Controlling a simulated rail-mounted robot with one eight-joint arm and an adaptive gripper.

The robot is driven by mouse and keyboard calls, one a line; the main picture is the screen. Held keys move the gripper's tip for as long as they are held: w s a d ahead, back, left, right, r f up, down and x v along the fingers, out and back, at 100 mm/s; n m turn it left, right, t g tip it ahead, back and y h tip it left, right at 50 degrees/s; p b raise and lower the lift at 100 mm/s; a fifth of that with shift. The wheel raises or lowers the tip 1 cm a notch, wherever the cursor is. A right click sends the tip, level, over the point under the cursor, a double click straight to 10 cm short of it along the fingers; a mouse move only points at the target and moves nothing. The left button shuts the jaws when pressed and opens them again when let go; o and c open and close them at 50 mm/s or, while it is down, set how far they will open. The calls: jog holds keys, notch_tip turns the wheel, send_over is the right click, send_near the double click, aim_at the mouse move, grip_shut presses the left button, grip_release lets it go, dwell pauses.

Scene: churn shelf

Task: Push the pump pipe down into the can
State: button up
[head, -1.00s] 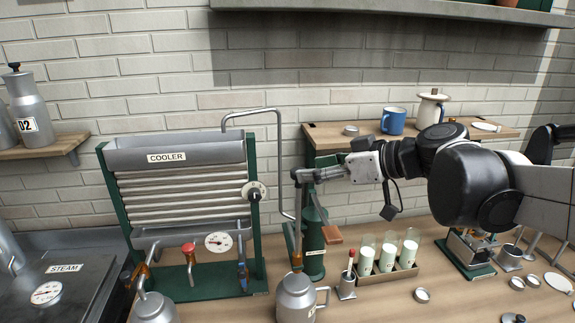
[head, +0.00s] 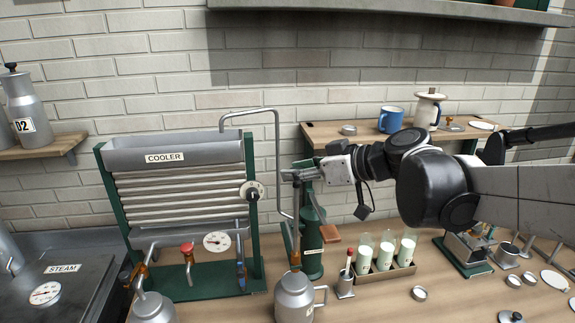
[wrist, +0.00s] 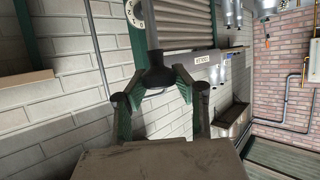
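The metal milk can (head: 294,299) stands on the bench in the head view, with a side handle. The thin upright pump pipe (head: 295,225) rises above its mouth, with an orange-brown collar low down. My gripper (head: 290,175) reaches in from the right at the top of this pipe. In the wrist view my fingers (wrist: 158,84) stand on both sides of a dark round grip, with a grey pipe (wrist: 151,25) beyond it. Whether the fingers press on it cannot be told. The pipe's lower end is hidden by the can.
The cooler (head: 180,185) stands to the left, with its bent pipe (head: 277,150) close behind my gripper. A green pump body (head: 312,245) is just right of the pump pipe.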

aim_at(297, 244)
grip_shut()
notch_tip(297, 244, down, 20)
jog(key=b, duration=1.3)
jog(key=shift+s, duration=0.1)
jog(key=o, duration=0.7)
grip_release()
jog(key=shift+f, duration=0.1)
jog(key=o, duration=0.3)
jog(key=shift+r, duration=5.1)
